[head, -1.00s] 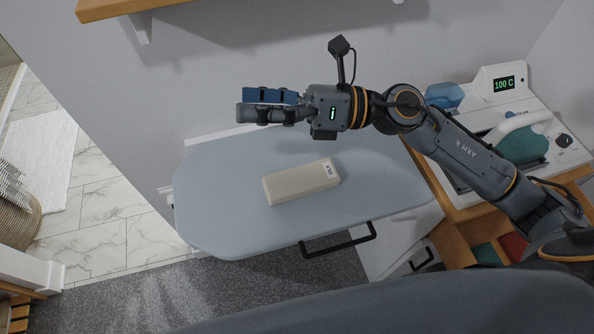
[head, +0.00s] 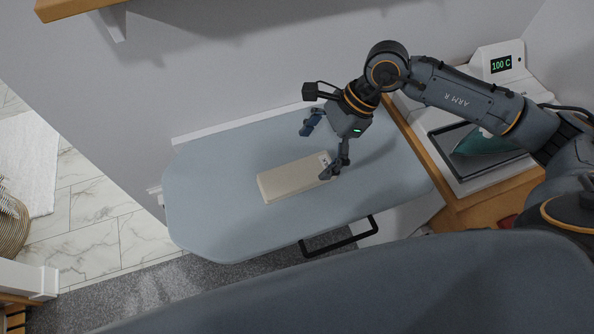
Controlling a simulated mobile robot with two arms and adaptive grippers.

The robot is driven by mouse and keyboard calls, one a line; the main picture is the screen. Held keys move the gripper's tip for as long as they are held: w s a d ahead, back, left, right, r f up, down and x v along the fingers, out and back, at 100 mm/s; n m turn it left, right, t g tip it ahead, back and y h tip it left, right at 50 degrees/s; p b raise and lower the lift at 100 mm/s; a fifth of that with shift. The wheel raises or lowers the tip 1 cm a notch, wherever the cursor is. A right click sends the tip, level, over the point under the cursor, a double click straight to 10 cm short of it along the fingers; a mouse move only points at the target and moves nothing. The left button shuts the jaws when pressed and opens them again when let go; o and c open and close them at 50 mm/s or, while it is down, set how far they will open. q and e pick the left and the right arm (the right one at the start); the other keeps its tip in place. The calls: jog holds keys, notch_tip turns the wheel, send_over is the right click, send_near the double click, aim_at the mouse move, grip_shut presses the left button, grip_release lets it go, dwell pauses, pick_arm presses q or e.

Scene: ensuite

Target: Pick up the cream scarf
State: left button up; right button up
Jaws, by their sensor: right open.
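The cream scarf (head: 288,181) is a folded, flat, box-like bundle lying on the light blue ironing board (head: 215,215). A small pale label shows at its right end. My right gripper (head: 320,152) is open above the board at the scarf's right end. One finger is beside or over the label end, and the other is beyond the scarf's far side. I cannot tell whether a finger touches the scarf. My left gripper is not in view.
An iron (head: 487,143) rests on a station with a display (head: 501,65) reading 100 C, on a wooden cabinet (head: 468,212) at right. A wooden shelf (head: 70,8) juts from the wall at upper left. The board's left half is clear.

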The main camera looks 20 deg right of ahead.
aim_at(297, 174)
jog(key=shift+a+f, duration=0.25)
jog(key=shift+f, duration=0.05)
jog(key=p+x, duration=0.2)
jog(key=x, duration=0.2)
jog(key=shift+s+a+f+p, duration=0.1)
jog(key=shift+a+f+p, duration=0.15)
jog(key=shift+a+p, duration=0.15)
jog(key=shift+f, duration=0.35)
jog(key=c, duration=1.3)
